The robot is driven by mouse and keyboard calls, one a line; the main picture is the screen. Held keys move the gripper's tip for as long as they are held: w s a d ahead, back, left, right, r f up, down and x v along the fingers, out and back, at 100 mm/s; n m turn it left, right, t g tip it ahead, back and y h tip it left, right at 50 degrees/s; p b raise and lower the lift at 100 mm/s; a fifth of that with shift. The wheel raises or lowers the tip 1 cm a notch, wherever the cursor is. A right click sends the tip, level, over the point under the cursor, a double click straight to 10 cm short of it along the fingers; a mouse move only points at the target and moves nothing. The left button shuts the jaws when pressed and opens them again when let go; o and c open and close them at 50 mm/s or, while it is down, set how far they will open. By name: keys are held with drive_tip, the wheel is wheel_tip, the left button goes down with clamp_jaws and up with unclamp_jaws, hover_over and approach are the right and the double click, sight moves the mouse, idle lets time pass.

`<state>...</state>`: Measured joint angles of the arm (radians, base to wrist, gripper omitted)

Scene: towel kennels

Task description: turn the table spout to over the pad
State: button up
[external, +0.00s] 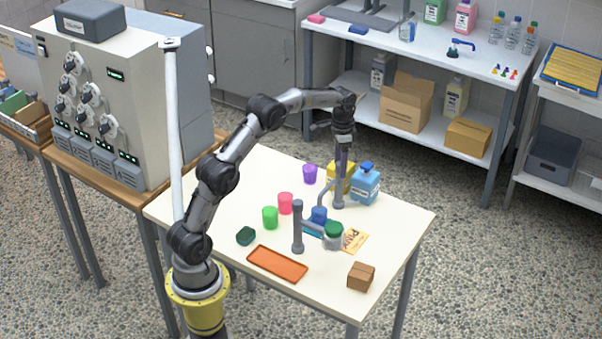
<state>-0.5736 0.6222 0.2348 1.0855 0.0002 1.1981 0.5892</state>
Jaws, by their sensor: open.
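On the white table, a grey post (340,186) stands with a thin pipe, the likely table spout (326,192), slanting down to the left. The pipe ends near a blue cup (319,215). A flat teal piece, possibly the pad (311,228), lies partly hidden by the cup and a grey bar. That bar runs right from a second grey post (298,228). My gripper (342,152) points down at the top of the spout's post. It is open, its fingers small and dark; I cannot tell whether they touch the spout.
A yellow container (341,175) and blue bottle (365,185) stand close behind the spout. A green-topped jar (333,236), red cup (285,203), green cup (270,217) and purple cup (310,174) are nearby. An orange tray (277,264) and brown box (361,276) lie in front.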

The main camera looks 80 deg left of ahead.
wheel_tip(320, 180, up, 14)
idle(0.5)
drive_tip(key=shift+f, duration=0.1)
drive_tip(key=s+d+r+m+t, duration=0.2)
drive_tip(key=d+r, duration=0.8)
drive_tip(key=r, duration=0.1)
drive_tip(key=s+d+r+t, duration=0.1)
drive_tip(key=s+d+r, duration=0.3)
drive_tip(key=s+d, duration=0.6)
drive_tip(key=s+d+f+t, duration=0.2)
drive_tip(key=s+d+f, duration=0.2)
drive_tip(key=s+d, duration=0.5)
drive_tip(key=s+f+n, duration=0.2)
drive_tip(key=s+f, duration=0.6)
drive_tip(key=f, duration=0.4)
drive_tip(key=shift+s+d+f+t, duration=0.3)
drive_tip(key=shift+d+f, duration=0.05)
